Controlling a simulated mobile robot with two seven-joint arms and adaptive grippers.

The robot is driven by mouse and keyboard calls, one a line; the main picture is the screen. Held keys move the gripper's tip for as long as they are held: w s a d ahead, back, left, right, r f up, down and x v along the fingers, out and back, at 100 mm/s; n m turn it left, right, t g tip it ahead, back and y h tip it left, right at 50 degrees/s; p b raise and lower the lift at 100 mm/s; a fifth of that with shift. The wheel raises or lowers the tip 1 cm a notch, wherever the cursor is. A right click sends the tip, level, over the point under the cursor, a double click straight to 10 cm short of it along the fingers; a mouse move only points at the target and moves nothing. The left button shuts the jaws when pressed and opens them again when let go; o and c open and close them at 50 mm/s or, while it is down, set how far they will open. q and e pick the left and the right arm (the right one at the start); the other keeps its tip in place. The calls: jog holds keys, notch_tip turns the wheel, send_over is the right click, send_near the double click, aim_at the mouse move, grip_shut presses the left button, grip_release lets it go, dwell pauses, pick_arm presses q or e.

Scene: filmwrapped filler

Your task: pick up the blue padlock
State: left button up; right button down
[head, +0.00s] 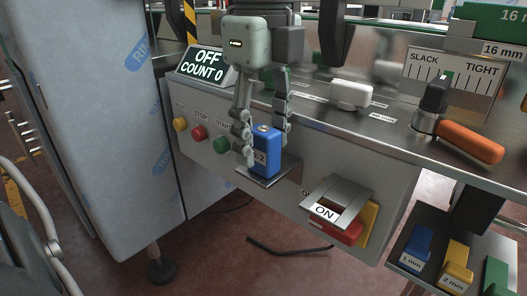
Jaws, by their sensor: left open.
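The blue padlock (266,154) stands on a small metal shelf (276,180) that juts from the front of the machine panel. My right gripper does not show.
Yellow, red and green buttons (221,145) sit left of the shelf, under a display (203,65) reading OFF, COUNT 0. A red switch (338,229) marked ON, with a metal bracket, is at right. An orange-handled lever (470,143) and a tray of coloured blocks (410,263) lie further right.

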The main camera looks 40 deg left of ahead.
pick_arm(q)
jog(key=shift+f, duration=0.1)
jog(key=shift+c, duration=0.2)
grip_shut()
